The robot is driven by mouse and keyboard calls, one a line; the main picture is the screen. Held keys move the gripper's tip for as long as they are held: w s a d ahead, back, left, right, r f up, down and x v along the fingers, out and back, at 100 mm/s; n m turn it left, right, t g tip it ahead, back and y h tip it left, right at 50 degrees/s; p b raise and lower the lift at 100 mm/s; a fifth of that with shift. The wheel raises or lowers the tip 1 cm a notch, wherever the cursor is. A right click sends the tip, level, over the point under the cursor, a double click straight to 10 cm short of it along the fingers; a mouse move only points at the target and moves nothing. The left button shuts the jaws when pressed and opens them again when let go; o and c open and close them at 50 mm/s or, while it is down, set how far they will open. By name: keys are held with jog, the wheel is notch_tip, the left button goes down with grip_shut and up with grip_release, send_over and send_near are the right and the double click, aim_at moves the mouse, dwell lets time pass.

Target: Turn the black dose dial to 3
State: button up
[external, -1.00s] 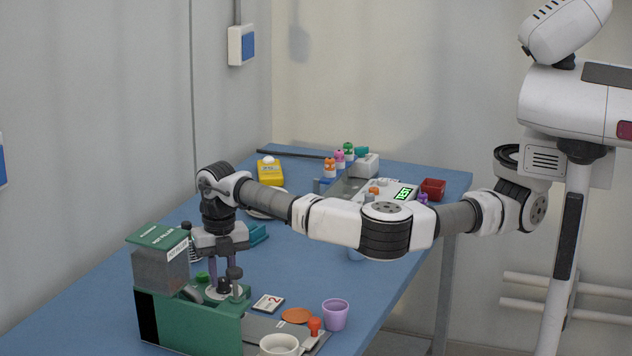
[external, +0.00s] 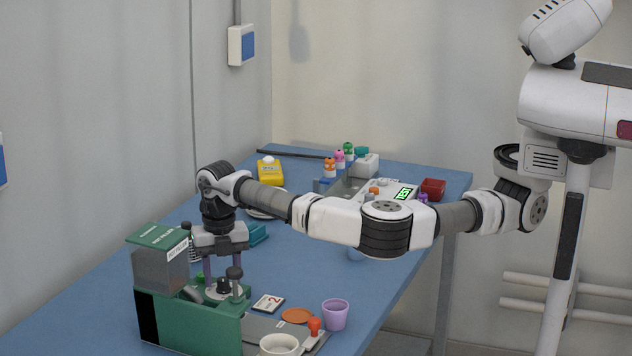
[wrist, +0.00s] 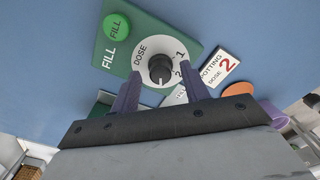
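The black dose dial (wrist: 160,68) sits on a white round plate (wrist: 148,96) marked DOSE, with numerals 1 and 2 readable beside it in the wrist view. A pale pointer line shows on the dial's lower side, but I cannot tell which number it marks. In the external view the dial (external: 223,285) is on the green pot filler (external: 205,325). My gripper (external: 223,273) points down over it, open, with its two dark fingers apart on either side of the dial. I see no clear contact. The other numerals are partly hidden by a finger.
A green FILL button (wrist: 117,26) is beside the dial. A card reading POTTING DOSE 2 (wrist: 220,70) lies close by. A white cup (external: 279,346), an orange disc (external: 297,316) and a purple cup (external: 335,314) stand near the filler's front. The blue table behind it is partly clear.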

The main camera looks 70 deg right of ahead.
aim_at(223, 278)
notch_tip(223, 278, up, 14)
jog(key=b, duration=0.1)
jog(key=shift+b, duration=0.4)
jog(key=shift+f, duration=0.15)
